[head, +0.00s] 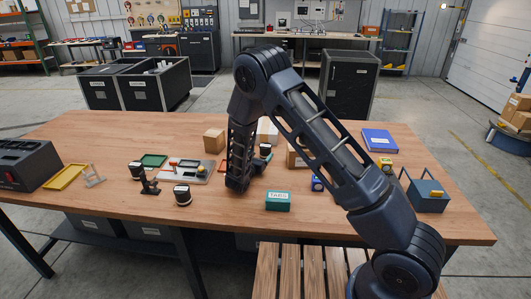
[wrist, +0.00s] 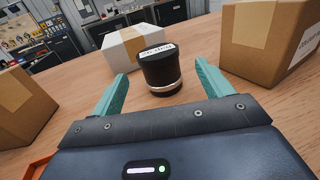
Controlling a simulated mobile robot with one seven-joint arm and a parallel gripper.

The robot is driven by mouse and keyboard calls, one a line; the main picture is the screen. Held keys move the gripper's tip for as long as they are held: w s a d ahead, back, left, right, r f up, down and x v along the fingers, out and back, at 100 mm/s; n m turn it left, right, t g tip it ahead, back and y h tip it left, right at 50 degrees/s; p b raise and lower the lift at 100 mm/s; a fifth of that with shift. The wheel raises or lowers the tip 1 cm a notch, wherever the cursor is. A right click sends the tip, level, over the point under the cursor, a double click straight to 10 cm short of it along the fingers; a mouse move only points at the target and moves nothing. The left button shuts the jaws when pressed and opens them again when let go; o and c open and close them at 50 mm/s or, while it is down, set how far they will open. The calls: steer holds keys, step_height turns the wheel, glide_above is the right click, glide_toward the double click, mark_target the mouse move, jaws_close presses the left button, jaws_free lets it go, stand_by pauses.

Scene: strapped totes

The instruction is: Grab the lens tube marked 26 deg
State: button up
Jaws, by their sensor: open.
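A black lens tube (wrist: 160,70) with a silver ring near its base stands upright on the wooden table in the wrist view. It has a white label on top whose print is too small to read surely. My gripper (wrist: 162,75) is open, its two teal fingers pointing toward the tube, with the tube just past and between the fingertips, not gripped. In the head view this tube (head: 265,149) shows partly beside my arm, and my fingers are mostly hidden. Two other dark tubes with white labels (head: 136,168) and (head: 182,195) stand to the left, labels unreadable.
A white box (wrist: 133,45) stands behind the tube. Brown cartons stand at right (wrist: 268,40) and left (wrist: 22,105). A teal box (head: 278,201) is nearer the front edge. A grey plate (head: 185,172) with small parts lies to the left.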

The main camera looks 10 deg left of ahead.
mark_target(266, 145)
steer(key=shift+r+x, duration=0.15)
steer(key=shift+x, duration=1.4)
steer(key=shift+r+x, duration=0.15)
steer(key=shift+x, duration=1.45)
steer(key=c, duration=1.3)
steer(key=shift+o, duration=0.2)
steer(key=shift+r, duration=0.15)
